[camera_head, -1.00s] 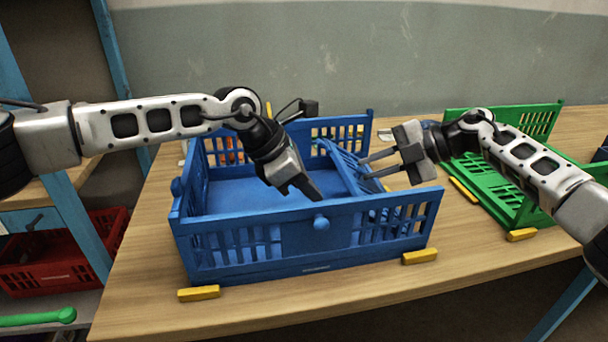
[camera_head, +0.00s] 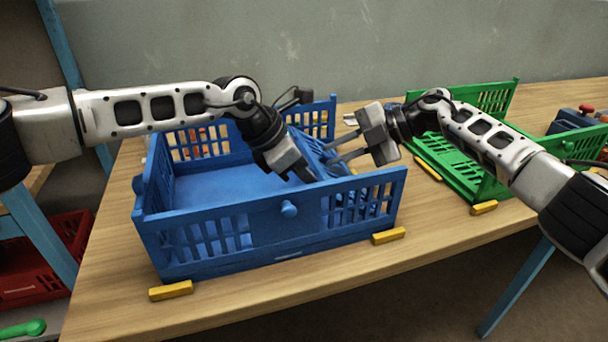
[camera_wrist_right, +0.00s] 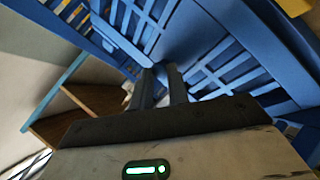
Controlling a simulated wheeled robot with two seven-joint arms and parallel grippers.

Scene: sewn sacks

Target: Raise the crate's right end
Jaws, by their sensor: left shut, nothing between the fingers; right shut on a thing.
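The blue crate (camera_head: 263,250) stands on the wooden table, its front, left and back walls upright. Its slatted right end (camera_head: 313,150) leans inward, tilted over the crate's floor. My right gripper (camera_head: 330,160) is shut on this right end, coming from the right. In the right wrist view its fingers (camera_wrist_right: 160,75) meet the blue slatted panel (camera_wrist_right: 220,65); the exact grip spot is partly hidden. My left gripper (camera_head: 308,176) is shut and empty inside the crate, its tip close to the leaning panel. I cannot tell whether it touches.
Yellow blocks (camera_head: 388,236) lie on the table around the crate. A green crate (camera_head: 480,180) stands to the right, with a blue-grey box beyond it. A red crate (camera_head: 45,260) sits lower at the left. The table's front strip is bare.

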